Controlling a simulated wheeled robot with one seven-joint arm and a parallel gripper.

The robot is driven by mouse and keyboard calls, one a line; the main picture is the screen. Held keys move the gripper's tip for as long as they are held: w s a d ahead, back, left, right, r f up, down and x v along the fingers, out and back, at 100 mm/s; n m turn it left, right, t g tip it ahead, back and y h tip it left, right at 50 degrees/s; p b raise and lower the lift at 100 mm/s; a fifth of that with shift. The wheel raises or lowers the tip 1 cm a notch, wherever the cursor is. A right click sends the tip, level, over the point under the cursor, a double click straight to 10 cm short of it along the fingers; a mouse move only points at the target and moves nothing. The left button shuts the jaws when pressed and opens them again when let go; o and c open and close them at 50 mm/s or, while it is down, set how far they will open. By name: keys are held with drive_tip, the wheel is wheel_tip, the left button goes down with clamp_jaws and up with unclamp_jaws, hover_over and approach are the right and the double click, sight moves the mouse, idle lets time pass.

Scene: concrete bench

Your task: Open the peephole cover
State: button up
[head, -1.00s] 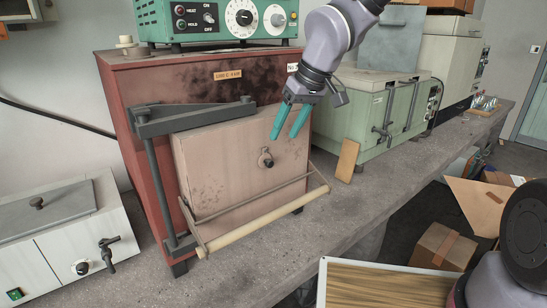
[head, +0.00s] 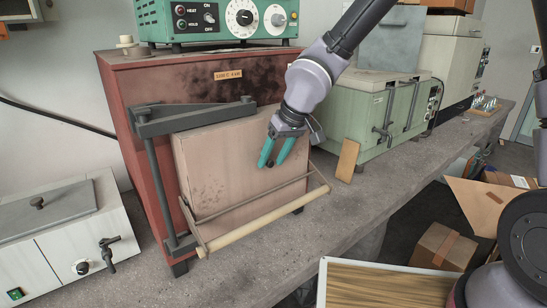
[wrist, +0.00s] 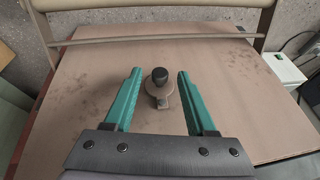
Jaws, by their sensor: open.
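The peephole cover (wrist: 157,96) is a small metal plate with a black knob (wrist: 160,76) on the pinkish-tan furnace door (head: 215,170). In the wrist view the knob shows midway between the fingertips, with a gap on either side. In the head view the cover is mostly hidden by my gripper (head: 270,163). The two teal fingers are open and empty in front of the door, one on each side of the cover in the picture. I cannot tell how far the fingertips are from the door. A small tab sticks out of the plate.
The door sits in a red furnace (head: 200,78) on a concrete bench (head: 245,265). A tan handle bar (head: 265,222) crosses low in front of the door, and a dark hinge arm (head: 195,120) runs along its top left. A wooden block (head: 347,160) stands to the right.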

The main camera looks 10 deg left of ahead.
clamp_jaws()
drive_tip(key=shift+t+h, duration=0.3)
drive_tip(key=shift+t, duration=0.2)
drive_tip(key=shift+s+t+h, duration=0.1)
drive_tip(key=shift+t+h, duration=0.2)
drive_tip(key=shift+w+d+r+n+t+h, duration=0.15)
drive_tip(key=shift+n+t+h, duration=0.45)
drive_tip(key=shift+t+h, duration=0.85)
drive_tip(key=shift+a+r+n+t+h, duration=0.1)
drive_tip(key=shift+n+t+h, duration=0.7)
drive_tip(key=shift+t, duration=1.15)
drive_tip(key=shift+w+d+r+n+t+h, duration=0.15)
drive_tip(key=shift+n+t+h, duration=0.25)
drive_tip(key=shift+t+h, duration=1.15)
drive_tip(key=shift+t, duration=0.35)
